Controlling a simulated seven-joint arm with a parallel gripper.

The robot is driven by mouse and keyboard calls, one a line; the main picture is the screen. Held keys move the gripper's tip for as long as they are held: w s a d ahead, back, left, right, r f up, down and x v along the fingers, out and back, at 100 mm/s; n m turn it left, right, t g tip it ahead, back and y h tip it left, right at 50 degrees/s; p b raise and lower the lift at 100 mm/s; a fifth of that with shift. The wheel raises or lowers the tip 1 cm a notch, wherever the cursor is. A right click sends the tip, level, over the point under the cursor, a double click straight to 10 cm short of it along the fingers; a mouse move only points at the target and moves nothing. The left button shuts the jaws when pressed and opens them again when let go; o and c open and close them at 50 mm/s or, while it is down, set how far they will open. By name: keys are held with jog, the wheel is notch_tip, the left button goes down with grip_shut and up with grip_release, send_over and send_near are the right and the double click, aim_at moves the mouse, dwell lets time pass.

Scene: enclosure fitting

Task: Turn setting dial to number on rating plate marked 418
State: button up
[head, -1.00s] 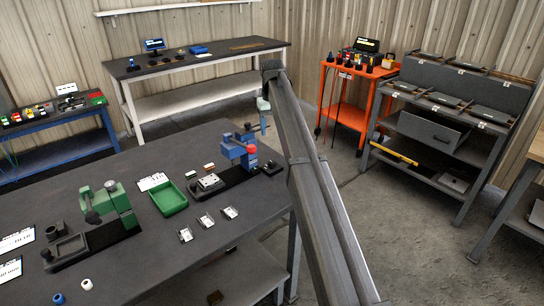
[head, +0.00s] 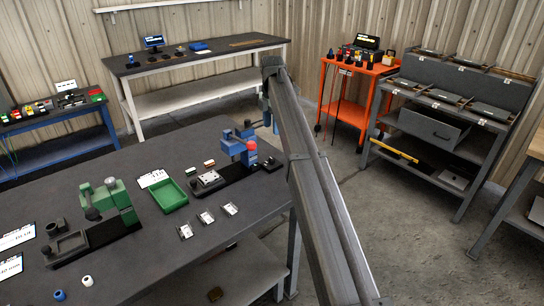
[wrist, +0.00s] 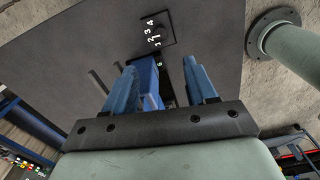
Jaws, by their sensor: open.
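In the wrist view, my gripper (wrist: 164,88) is open, its two blue fingers apart. A blue block (wrist: 147,75) shows between and beyond them; I cannot tell whether they touch it. Farther off is a dark square plate (wrist: 168,20) with white numerals, 1 to 4 readable, around a small dark knob (wrist: 157,30). The knob's pointed-at number is too small to tell. In the head view, my arm hides most of my gripper. A blue fixture (head: 240,148) stands on the dark bench. No plate marked 418 is readable.
The dark bench (head: 140,255) also holds a green fixture (head: 112,205), a green tray (head: 168,194) and several small silver parts (head: 206,218). An orange cart (head: 345,100) and a grey shelf rack (head: 440,135) stand at the right. Open floor lies between.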

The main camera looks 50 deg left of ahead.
aim_at(272, 159)
notch_tip(272, 159, down, 14)
jog(key=n, duration=0.3)
jog(key=shift+r+n, duration=0.1)
jog(key=shift+n, duration=0.2)
dwell(0.4)
jog(key=c, duration=1)
grip_shut()
